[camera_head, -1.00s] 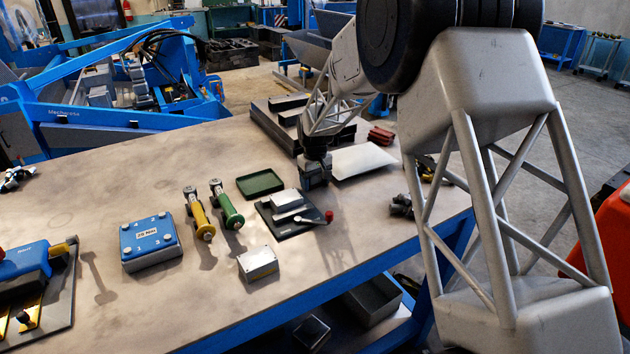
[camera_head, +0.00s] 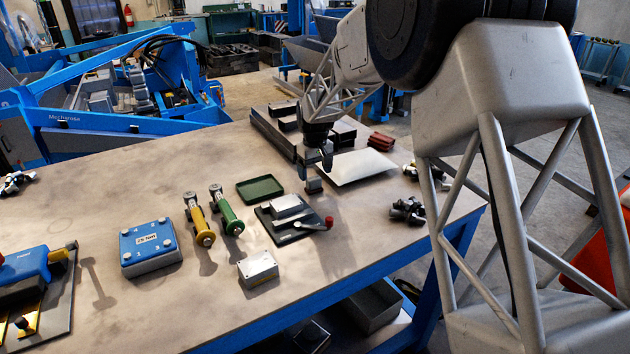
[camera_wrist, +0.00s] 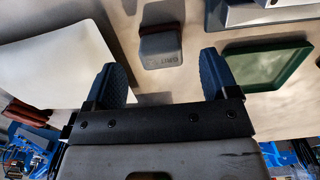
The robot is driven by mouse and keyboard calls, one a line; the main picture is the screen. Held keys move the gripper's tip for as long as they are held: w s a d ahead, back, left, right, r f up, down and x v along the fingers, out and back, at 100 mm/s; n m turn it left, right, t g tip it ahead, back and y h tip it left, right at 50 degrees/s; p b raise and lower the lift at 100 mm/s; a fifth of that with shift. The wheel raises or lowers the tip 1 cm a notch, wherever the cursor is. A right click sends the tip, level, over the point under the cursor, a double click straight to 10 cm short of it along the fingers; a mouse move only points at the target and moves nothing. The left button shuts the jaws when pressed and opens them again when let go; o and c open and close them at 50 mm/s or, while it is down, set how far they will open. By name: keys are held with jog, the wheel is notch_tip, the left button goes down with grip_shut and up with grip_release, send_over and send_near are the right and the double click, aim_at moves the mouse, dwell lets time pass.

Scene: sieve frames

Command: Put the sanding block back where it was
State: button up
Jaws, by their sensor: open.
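The sanding block (camera_head: 313,186) is a small dark grey block on the table, between the green tray and the pale sheet. In the wrist view the sanding block (camera_wrist: 161,50) shows a grey face with faint lettering and a brown strip; it lies ahead of my fingertips, between their lines and apart from both. My gripper (camera_head: 315,166) is open and empty, just above and behind the block in the head view. Its two dark fingers (camera_wrist: 163,80) stand wide apart in the wrist view. The block's far side is hidden.
The pale sheet (camera_head: 355,167) lies right of the block, and the empty green tray (camera_head: 260,189) left of it. A dark plate with a red-knobbed lever (camera_head: 328,222) stands in front. Red blocks (camera_head: 381,141) lie behind the sheet.

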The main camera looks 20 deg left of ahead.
aim_at(317, 181)
jog(key=shift+r, duration=3.1)
jog(key=shift+d+r, duration=0.1)
jog(key=s+d+r+m, duration=0.2)
jog(key=s+d+r, duration=0.2)
jog(key=s+d, duration=0.4)
jog(key=s+d+r+m+t, duration=0.1)
jog(key=s+d+r, duration=0.4)
jog(key=d, duration=0.5)
jog(key=s+d+r+m, duration=0.2)
jog(key=s+d+r, duration=0.1)
jog(key=s+d, duration=0.55)
jog(key=s+d+f+m, duration=0.1)
jog(key=s+d, duration=0.4)
jog(key=s, duration=0.4)
jog(key=s+d+f+m+t, duration=0.1)
jog(key=s+d+f, duration=0.1)
jog(key=s+d, duration=0.3)
jog(key=s+d+f+m, duration=0.2)
jog(key=s+d, duration=0.3)
jog(key=s, duration=0.8)
jog(key=shift+s+t, duration=0.3)
jog(key=shift+s, duration=0.1)
